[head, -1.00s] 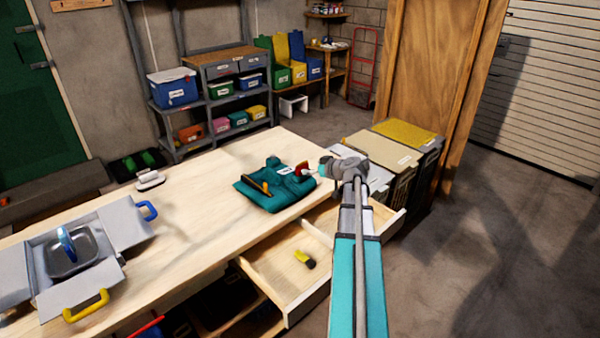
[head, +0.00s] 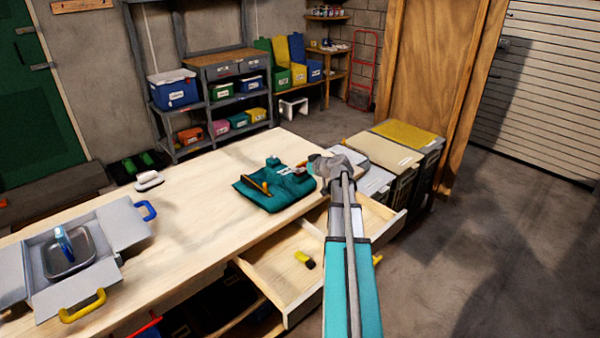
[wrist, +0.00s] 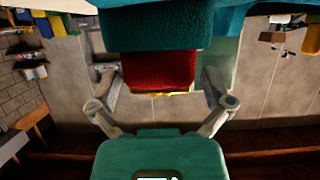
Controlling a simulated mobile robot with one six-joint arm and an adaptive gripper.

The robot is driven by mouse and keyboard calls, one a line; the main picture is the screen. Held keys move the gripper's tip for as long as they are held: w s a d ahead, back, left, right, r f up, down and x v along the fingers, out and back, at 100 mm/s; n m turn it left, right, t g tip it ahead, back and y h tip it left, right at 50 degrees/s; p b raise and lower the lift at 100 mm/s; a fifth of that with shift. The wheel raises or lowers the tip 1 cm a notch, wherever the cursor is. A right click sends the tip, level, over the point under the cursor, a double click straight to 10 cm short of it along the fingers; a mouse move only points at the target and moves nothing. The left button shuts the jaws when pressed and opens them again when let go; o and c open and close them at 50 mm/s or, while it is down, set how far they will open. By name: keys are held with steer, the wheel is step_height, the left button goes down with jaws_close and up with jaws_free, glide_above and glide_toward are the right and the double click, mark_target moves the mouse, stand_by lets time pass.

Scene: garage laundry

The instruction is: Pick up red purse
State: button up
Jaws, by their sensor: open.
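The red purse (wrist: 158,72) shows in the wrist view as a dark red block between my two fingers, just under the edge of a teal garment (wrist: 155,28).
The pale wooden workbench (head: 190,215) has an open drawer (head: 275,268) below, holding a small yellow and black item (head: 304,259). An open grey toolbox (head: 115,230) stands at the left. Bins (head: 385,155) stand beyond the bench's right end.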

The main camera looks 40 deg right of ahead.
mark_target(302, 162)
steer(key=c, duration=0.9)
steer(key=shift+r, duration=0.1)
step_height(302, 162, up, 3)
steer(key=p, duration=0.3)
steer(key=shift+r, duration=0.15)
steer(key=shift+w+a+r+p+v, duration=0.2)
steer(key=shift+r+p+v, duration=0.35)
steer(key=shift+p+v, duration=1.65)
steer(key=shift+w+a+r+p+v, duration=0.15)
steer(key=shift+r+p+v, duration=0.7)
steer(key=shift+v, duration=2.5)
steer(key=shift+w+a+r+p+v, duration=0.1)
steer(key=shift+w+r+p+v, duration=0.15)
steer(key=shift+p+v, duration=2.1)
steer(key=shift+s+b, duration=0.35)
steer(key=shift+b, duration=0.05)
